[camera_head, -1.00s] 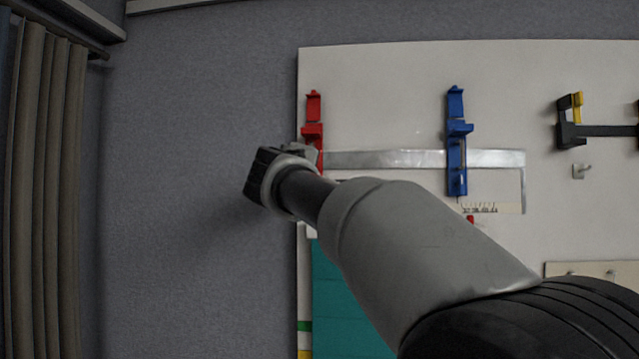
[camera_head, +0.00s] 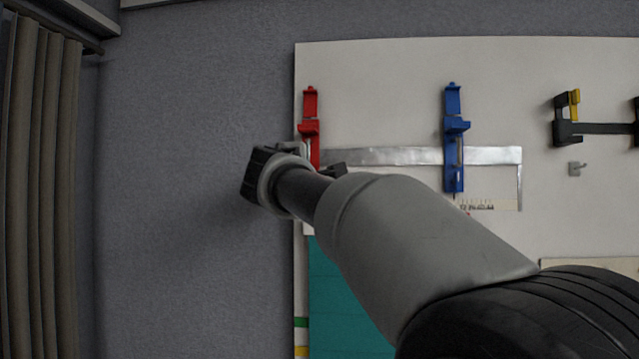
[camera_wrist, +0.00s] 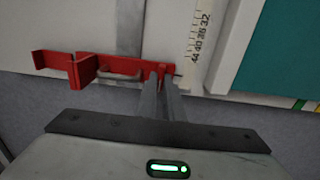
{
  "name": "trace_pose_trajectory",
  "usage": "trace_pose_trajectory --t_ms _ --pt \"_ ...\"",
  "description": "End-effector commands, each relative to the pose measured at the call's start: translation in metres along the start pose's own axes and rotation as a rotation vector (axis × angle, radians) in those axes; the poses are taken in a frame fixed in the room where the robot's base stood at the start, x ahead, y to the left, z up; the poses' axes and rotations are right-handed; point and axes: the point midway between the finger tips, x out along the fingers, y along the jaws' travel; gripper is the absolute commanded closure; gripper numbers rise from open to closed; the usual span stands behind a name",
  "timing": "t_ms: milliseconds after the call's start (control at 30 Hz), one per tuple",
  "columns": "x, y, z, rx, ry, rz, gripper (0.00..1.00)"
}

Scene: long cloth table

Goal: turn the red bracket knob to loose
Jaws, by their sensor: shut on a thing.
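The red bracket (camera_head: 311,128) hangs upright at the left edge of the white board in the head view, its lower part hidden behind my arm. In the wrist view the red bracket (camera_wrist: 88,68) lies across the picture, and its right end is between and behind my fingers. My gripper (camera_wrist: 160,78) is shut on that end of the red bracket. The knob itself cannot be made out apart from the bracket. In the head view my fingers are mostly hidden by my wrist.
A blue bracket (camera_head: 453,138) and a metal square (camera_head: 390,156) hang on the white board (camera_head: 380,80) to the right. A black and yellow clamp (camera_head: 568,120) is farther right. A teal panel (camera_head: 335,300) is below. A dark curtain (camera_head: 40,190) stands at far left.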

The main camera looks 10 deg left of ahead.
Motion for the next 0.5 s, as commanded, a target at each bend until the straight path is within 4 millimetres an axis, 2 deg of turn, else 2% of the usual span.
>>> trace_pose_trajectory --t_ms 33,67,100,167,500 --pt "0.0000 -0.0009 -0.0005 0.000 0.001 -0.001 1.00" --pt "0.0000 -0.0009 -0.0005 0.000 0.001 -0.001 0.87" --pt "0.0000 -0.0009 -0.0005 0.001 0.001 -0.001 0.81" --pt "0.0000 -0.0008 -0.0005 0.001 0.001 -0.001 0.73" --pt "-0.0034 -0.0008 -0.0004 0.001 0.001 0.000 0.73"
